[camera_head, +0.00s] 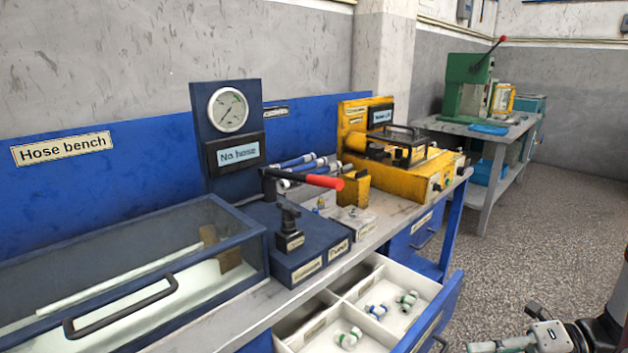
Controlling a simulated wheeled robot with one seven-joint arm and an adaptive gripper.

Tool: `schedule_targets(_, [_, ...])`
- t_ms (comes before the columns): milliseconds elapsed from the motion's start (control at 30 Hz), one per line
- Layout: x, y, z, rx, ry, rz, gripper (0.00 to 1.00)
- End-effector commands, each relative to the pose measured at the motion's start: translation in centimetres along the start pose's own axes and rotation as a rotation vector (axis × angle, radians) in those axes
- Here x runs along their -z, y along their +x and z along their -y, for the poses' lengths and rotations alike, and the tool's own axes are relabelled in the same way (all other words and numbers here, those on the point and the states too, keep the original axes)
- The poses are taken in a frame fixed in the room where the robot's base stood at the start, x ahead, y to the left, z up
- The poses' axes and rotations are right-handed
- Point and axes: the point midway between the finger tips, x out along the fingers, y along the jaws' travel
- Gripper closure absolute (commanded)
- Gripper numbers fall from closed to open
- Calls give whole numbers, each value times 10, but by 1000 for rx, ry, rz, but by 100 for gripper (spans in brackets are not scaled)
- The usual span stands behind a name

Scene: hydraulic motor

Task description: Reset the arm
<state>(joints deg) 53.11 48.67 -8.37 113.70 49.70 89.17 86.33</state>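Part of my arm with my gripper (510,332) shows at the bottom right corner, over the speckled floor. The frame edge cuts it off, and I cannot tell whether its fingers are open or shut. I see nothing held in the visible part. It is apart from the bench and to the right of the open drawer (446,310).
The hose bench (252,322) carries a clear-lidded box (150,262), a gauge panel (228,125) reading "No hose", a red-handled lever (312,181) and a yellow machine (415,172). The drawer holds several small fittings. A green press (466,85) stands behind. Floor (560,220) at right is clear.

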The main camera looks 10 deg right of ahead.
Motion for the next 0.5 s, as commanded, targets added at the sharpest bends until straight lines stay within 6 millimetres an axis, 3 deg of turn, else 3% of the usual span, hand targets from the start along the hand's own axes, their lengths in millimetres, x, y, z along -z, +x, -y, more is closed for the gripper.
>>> schedule_targets(33, [-4, 7, -22, 18, -96, -58, 82])
schedule_targets(200, [0, 29, -82, 55, -419, -253, 82])
schedule_targets(500, [33, 61, -170, 53, -993, -608, 82])
